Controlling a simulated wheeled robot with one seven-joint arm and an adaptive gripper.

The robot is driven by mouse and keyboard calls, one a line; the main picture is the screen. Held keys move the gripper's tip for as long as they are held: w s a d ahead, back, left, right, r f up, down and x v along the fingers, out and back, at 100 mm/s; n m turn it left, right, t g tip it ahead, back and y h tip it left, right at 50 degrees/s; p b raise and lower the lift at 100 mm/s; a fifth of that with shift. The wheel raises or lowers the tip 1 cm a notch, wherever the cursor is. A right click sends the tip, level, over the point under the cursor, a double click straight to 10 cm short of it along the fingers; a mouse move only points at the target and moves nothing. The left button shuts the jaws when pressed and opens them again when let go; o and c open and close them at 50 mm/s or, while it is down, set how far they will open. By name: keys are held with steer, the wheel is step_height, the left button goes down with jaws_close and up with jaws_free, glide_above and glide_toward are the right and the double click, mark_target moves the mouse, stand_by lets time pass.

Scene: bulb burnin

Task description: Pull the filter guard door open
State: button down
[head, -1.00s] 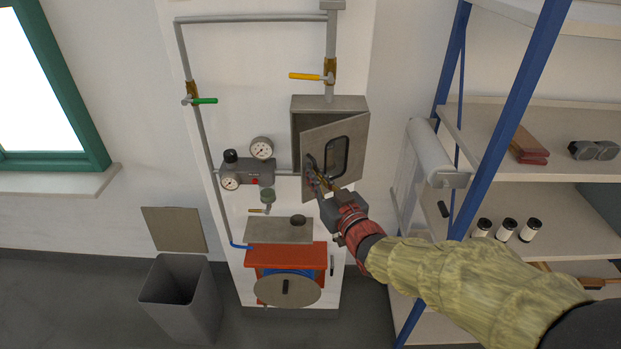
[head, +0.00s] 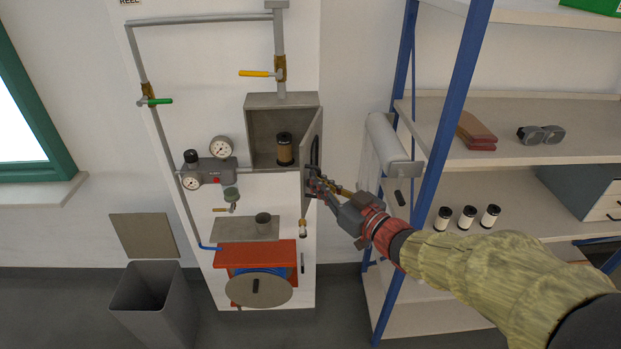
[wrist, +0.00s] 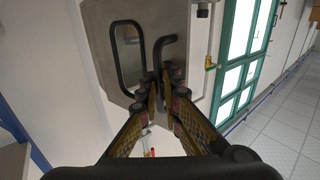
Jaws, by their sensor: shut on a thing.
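The filter guard door (head: 314,150) is a grey panel that stands swung out from the right side of its grey box (head: 282,101) on the wall board. Inside the open box a brown cylindrical filter with a dark top (head: 285,150) shows upright. My gripper (head: 316,184) is at the door's outer face and shut on the black door handle, which shows in the wrist view (wrist: 164,60). The wrist view also shows the door's face (wrist: 100,20) with a black-framed window (wrist: 127,58). The exact finger contact on the handle is partly hidden by the fingers.
A blue-posted shelf (head: 462,85) stands to the right, near my arm. A white roll (head: 388,145) is mounted beside it. An orange-red hose reel (head: 256,254) sits below the box. A grey bin (head: 153,305) stands at lower left.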

steer(key=w+d+n+g+y+p, duration=0.1)
steer(key=d+n+g+y+p, duration=0.4)
steer(key=d, duration=0.5)
steer(key=shift+n+g+y, duration=0.4)
steer(key=shift+n+g, duration=0.1)
steer(key=shift+g, duration=0.5)
steer(key=shift+w+d, duration=0.1)
steer(key=c, duration=2.3)
jaws_free()
steer(key=v, duration=1.2)
steer(key=shift+w, duration=0.1)
